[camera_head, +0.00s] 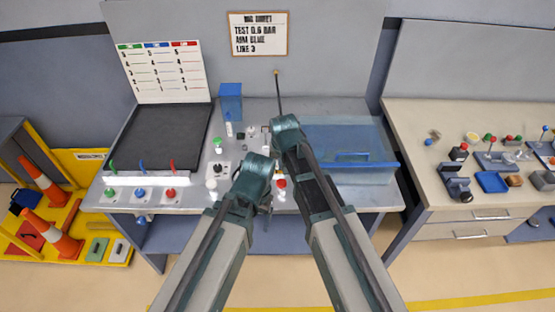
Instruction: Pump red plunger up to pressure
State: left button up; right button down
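A red-topped knob (281,183) shows on the bench between my two arms; I cannot tell whether it is the red plunger. On the left of the bench, a red upright lever (172,165) stands behind a red round button (171,193). Matching green and blue ones stand to its left. My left arm reaches over the middle of the bench, and a dark part near its end may be its gripper, too small to read. My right arm covers the bench beside it and its gripper is hidden. I see nothing held.
A black panel (160,140) with a colour chart (163,72) lies behind the levers. A blue transparent bin (350,176) stands right of my arms. Small bottles and a green-capped one (217,143) stand mid-bench. A second bench (405,120) is at right, orange cones (42,180) at left.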

aim_at(282, 182)
notch_tip(282, 182, up, 3)
jog(key=shift+f+p, duration=0.15)
jog(key=shift+p, duration=1.1)
jog(key=shift+w+f, duration=0.1)
jog(key=b+x, duration=0.8)
jog(key=s+b+x, duration=0.1)
jog(key=b+x, duration=0.3)
jog(key=x, duration=0.1)
jog(key=shift+f+b, duration=0.1)
jog(key=shift+b, duration=0.25)
jog(key=shift+f+b, duration=0.45)
jog(key=shift+b, duration=0.05)
